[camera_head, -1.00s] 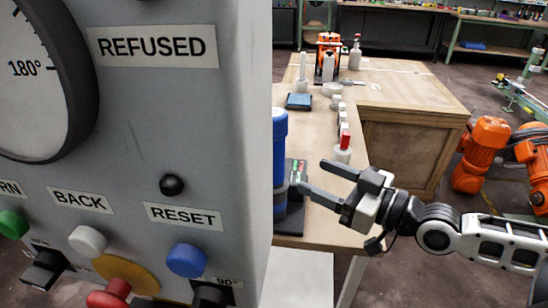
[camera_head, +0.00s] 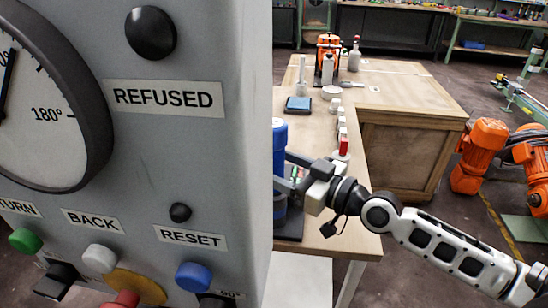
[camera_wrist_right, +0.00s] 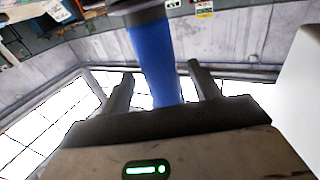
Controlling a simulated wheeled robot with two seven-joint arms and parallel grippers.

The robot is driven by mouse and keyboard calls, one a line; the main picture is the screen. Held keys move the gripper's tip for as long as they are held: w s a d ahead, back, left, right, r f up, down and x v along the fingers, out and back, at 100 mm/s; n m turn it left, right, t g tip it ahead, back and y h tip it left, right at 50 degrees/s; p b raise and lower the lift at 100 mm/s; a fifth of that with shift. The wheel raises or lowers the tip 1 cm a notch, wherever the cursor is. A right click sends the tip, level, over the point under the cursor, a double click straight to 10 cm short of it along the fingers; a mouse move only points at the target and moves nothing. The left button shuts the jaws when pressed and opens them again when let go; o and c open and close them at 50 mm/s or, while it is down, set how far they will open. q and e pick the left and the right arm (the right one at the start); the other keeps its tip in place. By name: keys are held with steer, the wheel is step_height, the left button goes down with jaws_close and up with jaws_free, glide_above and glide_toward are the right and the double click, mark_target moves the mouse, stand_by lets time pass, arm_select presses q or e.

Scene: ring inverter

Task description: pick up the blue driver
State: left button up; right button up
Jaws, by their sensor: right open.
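The blue driver (camera_head: 280,150) stands upright on a dark base at the near end of the wooden bench, partly hidden behind the grey panel's edge. In the right wrist view the blue driver (camera_wrist_right: 155,60) rises between the two fingers, with a dark part at its top. My right gripper (camera_head: 290,172) is open, its fingers reaching left around the driver; in the wrist view the right gripper (camera_wrist_right: 158,88) shows a finger on each side, apart from the blue body. My left gripper is not in view.
A grey panel (camera_head: 205,135) with a dial, labels and buttons fills the left and blocks the view behind it. Orange robot arms (camera_head: 485,150) stand at right.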

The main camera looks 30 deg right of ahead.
steer(key=shift+x, duration=1.25)
steer(key=c, duration=1.2)
steer(key=shift+r, duration=0.2)
steer(key=shift+r+p, duration=0.1)
steer(key=shift+p, duration=0.2)
